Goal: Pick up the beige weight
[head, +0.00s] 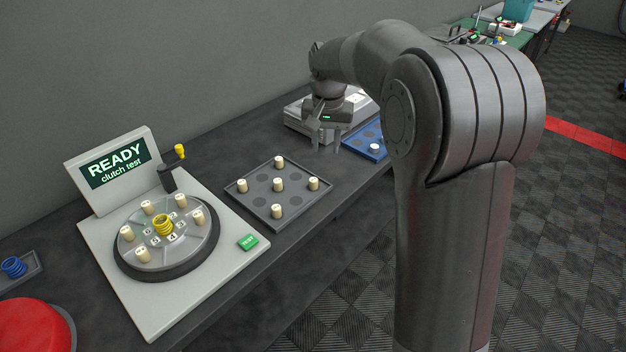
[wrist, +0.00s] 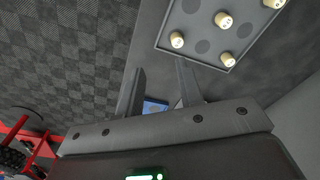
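Several beige weights, short cylinders, stand on a grey square tray (head: 258,203) on the bench; one is the central weight (head: 278,184). Several more, such as this beige weight (head: 127,233), stand around a round clutch plate (head: 165,262) at the left. One whitish weight (head: 375,147) sits on a blue tray (head: 358,139). My gripper (head: 327,143) is open and empty, above the bench between the grey and blue trays. In the wrist view its fingers (wrist: 160,80) are apart. Beige weights (wrist: 177,40) on the grey tray show beyond them, and part of the blue tray (wrist: 155,106) shows between.
The clutch tester has a READY screen (head: 115,165), a yellow-knobbed lever (head: 168,177), a central yellow spring (head: 163,224) and a green button (head: 248,242). A blue spring (head: 14,266) and red dome (head: 33,327) are at far left. A grey device (head: 300,118) stands behind my gripper.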

